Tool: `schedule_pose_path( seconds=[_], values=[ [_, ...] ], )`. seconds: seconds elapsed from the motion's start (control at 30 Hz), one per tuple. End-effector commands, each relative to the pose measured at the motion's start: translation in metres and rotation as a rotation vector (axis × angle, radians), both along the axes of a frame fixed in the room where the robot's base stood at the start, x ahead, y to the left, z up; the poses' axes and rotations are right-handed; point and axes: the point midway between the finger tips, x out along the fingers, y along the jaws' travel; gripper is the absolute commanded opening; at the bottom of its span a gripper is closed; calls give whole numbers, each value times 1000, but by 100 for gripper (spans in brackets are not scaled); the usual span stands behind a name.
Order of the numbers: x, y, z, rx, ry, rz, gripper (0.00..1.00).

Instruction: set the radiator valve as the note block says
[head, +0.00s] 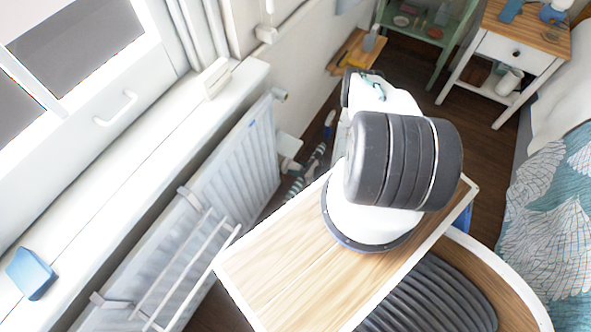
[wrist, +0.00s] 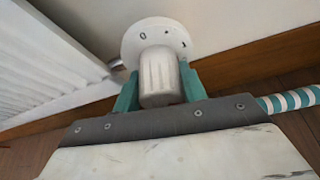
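The radiator valve's ribbed white knob (wrist: 160,77) shows in the middle of the wrist view. Behind it is a round white dial (wrist: 157,34) with small dark marks, among them a 0; I cannot tell which mark it is set to. My gripper (wrist: 159,80) has its teal fingers on both sides of the knob, flush against it with no gap showing. In the head view my arm hides much of the area by the radiator (head: 232,165), and I cannot make out the knob there. No readable note shows; a plain blue block (head: 31,273) lies on the windowsill.
A teal-and-white striped thing (wrist: 290,101) lies right of my gripper, near the brown skirting board (wrist: 250,66). A white rail rack (head: 185,275) hangs on the radiator. A small white block (head: 215,78) stands on the windowsill (head: 130,170). The bed (head: 550,210) is at right.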

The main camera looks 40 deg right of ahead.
Motion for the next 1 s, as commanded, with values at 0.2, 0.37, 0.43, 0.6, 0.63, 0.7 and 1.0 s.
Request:
schedule_pose_path(
  seconds=[0.2, 0.37, 0.43, 0.6, 0.63, 0.7, 1.0],
  values=[
    [0, 0, 0, 50, 17, 2, 19],
    [0, 1, 0, 125, 45, 2, 19],
    [-1, 1, 0, 134, 49, 3, 19],
    [-1, 1, 0, 135, 49, 4, 19],
    [-1, 2, 0, 135, 49, 4, 19],
    [-1, 2, 0, 135, 49, 4, 56],
    [-1, 0, 0, 133, 48, 1, 64]
  ],
)
